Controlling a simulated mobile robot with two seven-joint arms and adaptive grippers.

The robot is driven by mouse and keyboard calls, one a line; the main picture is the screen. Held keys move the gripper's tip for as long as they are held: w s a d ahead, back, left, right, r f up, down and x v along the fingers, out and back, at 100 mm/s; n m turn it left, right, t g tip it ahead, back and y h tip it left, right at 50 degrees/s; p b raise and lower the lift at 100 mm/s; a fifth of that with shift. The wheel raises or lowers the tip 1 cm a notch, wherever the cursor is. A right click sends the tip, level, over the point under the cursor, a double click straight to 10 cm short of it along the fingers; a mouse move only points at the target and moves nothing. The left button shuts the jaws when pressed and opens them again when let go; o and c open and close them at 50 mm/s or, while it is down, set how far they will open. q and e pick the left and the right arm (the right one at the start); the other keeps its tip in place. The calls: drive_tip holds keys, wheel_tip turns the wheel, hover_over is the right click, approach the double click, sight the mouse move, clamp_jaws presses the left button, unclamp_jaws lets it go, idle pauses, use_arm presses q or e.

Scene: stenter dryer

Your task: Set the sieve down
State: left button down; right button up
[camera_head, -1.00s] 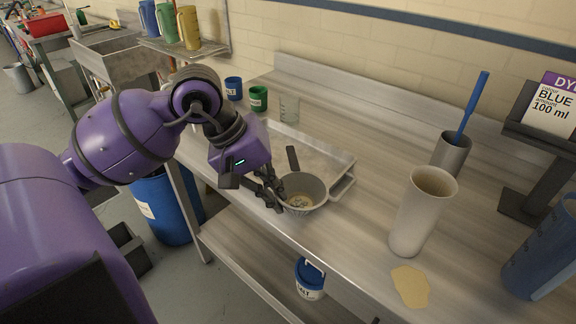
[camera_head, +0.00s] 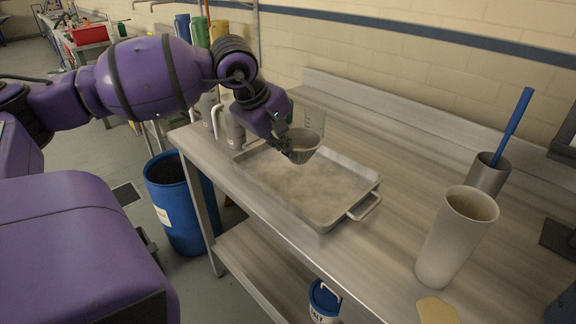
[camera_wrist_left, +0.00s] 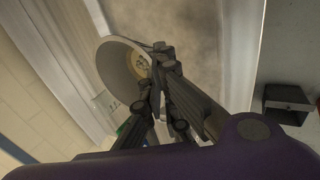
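The sieve (camera_head: 305,141), a small grey conical bowl, is in my left gripper (camera_head: 291,150) above the far part of the shallow metal tray (camera_head: 327,221). The gripper's dark fingers are closed at the sieve's left side, and the sieve appears slightly tilted. In the left wrist view, the fingers (camera_wrist_left: 158,62) meet at the rim of the sieve (camera_wrist_left: 108,68), with some small pale bits visible inside. The fingers hide part of the sieve. My right gripper is not in view.
The tray lies on a steel bench (camera_head: 390,170). Grey jugs (camera_head: 231,125) stand behind its left end, and a clear beaker (camera_head: 315,118) stands behind the sieve.

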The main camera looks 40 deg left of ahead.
use_arm(q)
drive_tip(key=w+f, duration=0.1)
drive_tip(key=a+f, duration=0.1)
drive_tip(key=shift+w+a+f+b, duration=0.1)
drive_tip(key=shift+w+f+b, duration=0.3)
drive_tip(key=shift+w+a+f, duration=0.2)
drive_tip(key=shift+w+f, duration=0.15)
drive_tip(key=shift+f, duration=0.05)
drive_tip(key=shift+w+a+f, duration=0.15)
drive_tip(key=shift+f, duration=0.15)
wheel_tip(320, 180, down, 3)
drive_tip(key=shift+r+b, duration=0.1)
drive_tip(key=shift+b, duration=0.3)
drive_tip(key=shift+f, duration=0.2)
drive_tip(key=c, duration=2)
unclamp_jaws()
